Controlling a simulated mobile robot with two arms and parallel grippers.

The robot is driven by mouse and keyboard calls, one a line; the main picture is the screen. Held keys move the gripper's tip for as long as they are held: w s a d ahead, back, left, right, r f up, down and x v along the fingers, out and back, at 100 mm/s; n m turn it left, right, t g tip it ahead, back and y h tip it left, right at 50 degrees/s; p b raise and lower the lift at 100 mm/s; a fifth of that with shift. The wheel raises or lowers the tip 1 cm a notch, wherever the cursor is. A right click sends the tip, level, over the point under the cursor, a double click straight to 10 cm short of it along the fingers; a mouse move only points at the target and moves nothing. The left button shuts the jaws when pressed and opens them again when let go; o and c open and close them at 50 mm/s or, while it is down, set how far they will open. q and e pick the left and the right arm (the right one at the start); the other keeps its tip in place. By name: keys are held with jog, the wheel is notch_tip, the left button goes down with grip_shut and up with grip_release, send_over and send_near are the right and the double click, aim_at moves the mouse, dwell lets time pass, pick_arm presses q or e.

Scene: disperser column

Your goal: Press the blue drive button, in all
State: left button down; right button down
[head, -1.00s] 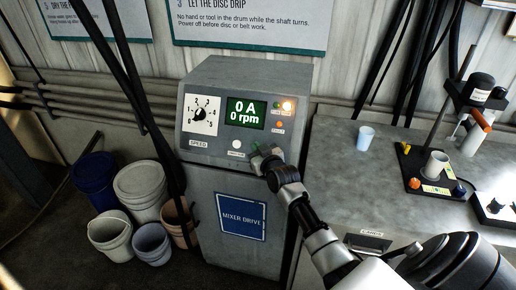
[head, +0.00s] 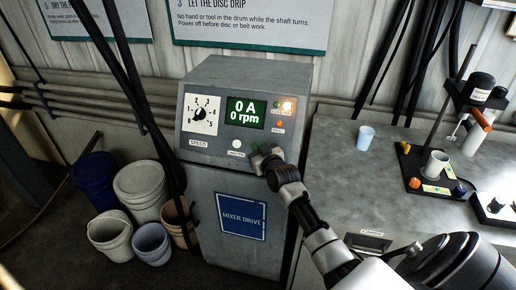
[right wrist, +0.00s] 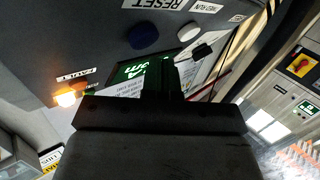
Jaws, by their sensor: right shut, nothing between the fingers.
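The blue drive button (right wrist: 143,36) shows in the right wrist view as a dark blue disc on the grey panel, beside a white button (right wrist: 190,32). In the head view the blue button is hidden behind my right gripper (head: 264,158). That gripper is shut and empty, at the lower right of the front panel of the mixer drive cabinet (head: 190,170). In the right wrist view the gripper's dark body fills the lower middle; I cannot tell whether its tip touches the panel. The display (head: 245,113) reads 0 A and 0 rpm. My left gripper is not in view.
A speed dial (head: 201,115) is left of the display; an orange lamp (head: 288,105) glows right of it. Buckets (head: 140,185) stand left of the cabinet. On the bench (head: 345,185) at right are a light blue cup (head: 366,135) and a stirrer stand (head: 460,95).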

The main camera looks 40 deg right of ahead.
jog(key=shift+w+d+f, duration=0.2)
jog(key=shift+d, duration=0.05)
jog(key=shift+w+d+f+b, duration=0.2)
jog(key=shift+d+f+b, duration=0.1)
jog(key=shift+b, duration=0.3)
dwell(0.5)
jog(key=shift+r, duration=0.1)
jog(key=shift+s+a+r+p, duration=0.4)
jog(key=shift+s+a+p, duration=0.15)
jog(key=shift+p, duration=0.55)
